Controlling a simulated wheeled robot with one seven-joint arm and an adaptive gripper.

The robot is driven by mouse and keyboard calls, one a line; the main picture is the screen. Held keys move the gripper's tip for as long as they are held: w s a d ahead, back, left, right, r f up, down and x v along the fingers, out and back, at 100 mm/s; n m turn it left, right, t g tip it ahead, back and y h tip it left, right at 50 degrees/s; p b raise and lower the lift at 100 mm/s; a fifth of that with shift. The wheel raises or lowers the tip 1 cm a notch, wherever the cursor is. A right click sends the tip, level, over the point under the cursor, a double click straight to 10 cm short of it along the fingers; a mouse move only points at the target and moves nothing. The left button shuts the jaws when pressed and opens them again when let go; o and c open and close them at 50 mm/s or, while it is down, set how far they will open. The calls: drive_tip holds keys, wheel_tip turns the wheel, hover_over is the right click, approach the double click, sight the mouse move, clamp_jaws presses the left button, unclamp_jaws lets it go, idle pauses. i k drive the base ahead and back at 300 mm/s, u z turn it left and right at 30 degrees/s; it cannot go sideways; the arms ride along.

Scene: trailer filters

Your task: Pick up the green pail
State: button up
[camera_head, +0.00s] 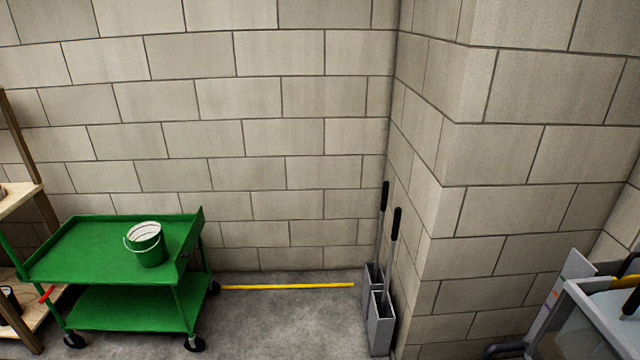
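The green pail (148,248) stands upright on the top shelf of a green wheeled cart (80,245) at the lower left. It has a white rim and inside, and a thin wire handle hanging down its left side. My gripper is not in view. No part of my arm shows near the pail.
A wooden shelf unit (22,197) stands at the left edge, beside the cart. Two grey bins with black-handled tools (380,325) stand by the wall corner. A yellow strip (288,286) lies along the wall. A grey-framed cart (605,315) is at the lower right. Floor between is clear.

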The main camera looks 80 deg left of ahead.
sight(149, 245)
drive_tip(key=u, duration=3.85)
drive_tip(key=k, duration=0.4)
drive_tip(key=u, duration=1.15)
drive_tip(key=i, duration=2.2)
drive_tip(key=z, duration=1.4)
drive_tip(key=i, duration=0.55)
drive_tip(key=z, duration=0.25)
